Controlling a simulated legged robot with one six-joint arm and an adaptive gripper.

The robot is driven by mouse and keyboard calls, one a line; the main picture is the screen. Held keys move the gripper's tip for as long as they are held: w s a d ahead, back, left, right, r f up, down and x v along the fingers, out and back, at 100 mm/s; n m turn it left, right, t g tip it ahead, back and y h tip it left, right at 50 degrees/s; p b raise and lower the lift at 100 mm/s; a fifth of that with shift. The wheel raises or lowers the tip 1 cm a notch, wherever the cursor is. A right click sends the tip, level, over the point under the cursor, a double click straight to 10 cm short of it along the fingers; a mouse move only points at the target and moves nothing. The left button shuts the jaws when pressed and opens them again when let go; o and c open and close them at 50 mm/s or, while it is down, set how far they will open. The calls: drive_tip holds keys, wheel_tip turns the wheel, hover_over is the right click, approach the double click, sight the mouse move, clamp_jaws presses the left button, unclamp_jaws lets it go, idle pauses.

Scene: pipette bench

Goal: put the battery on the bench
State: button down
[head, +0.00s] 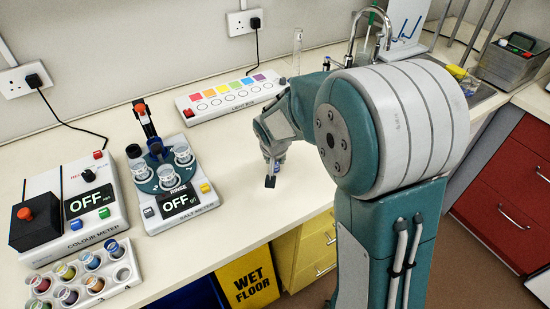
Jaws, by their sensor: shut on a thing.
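My gripper (272,177) points down over the bench top, right of the salt meter. It is shut on a small battery (276,169), of which only a little blue and white shows between the fingers. The rest of the battery is hidden by the fingers. The bench (240,215) is a pale cream worktop. The dark fingertip is close to its surface, and I cannot tell whether the battery touches it.
The salt meter (205,212) with several cups stands to the left, the colour meter (93,242) and a vial rack (122,273) farther left. A light box (215,112) lies behind. A sink (480,92) is at the back right. Bench around my gripper is clear.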

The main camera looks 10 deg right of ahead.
drive_tip(key=shift+c, duration=2.1)
unclamp_jaws()
drive_tip(key=shift+r, duration=0.1)
drive_tip(key=v, duration=1.1)
drive_tip(key=s+d+r+n, duration=0.1)
drive_tip(key=s+r, duration=0.2)
drive_tip(key=s, duration=0.8)
drive_tip(key=s+d+r+n+t+y, duration=0.1)
drive_tip(key=s+d+r+n, duration=0.1)
drive_tip(key=s, duration=0.9)
drive_tip(key=shift+d+r, duration=0.3)
drive_tip(key=shift+r, duration=0.1)
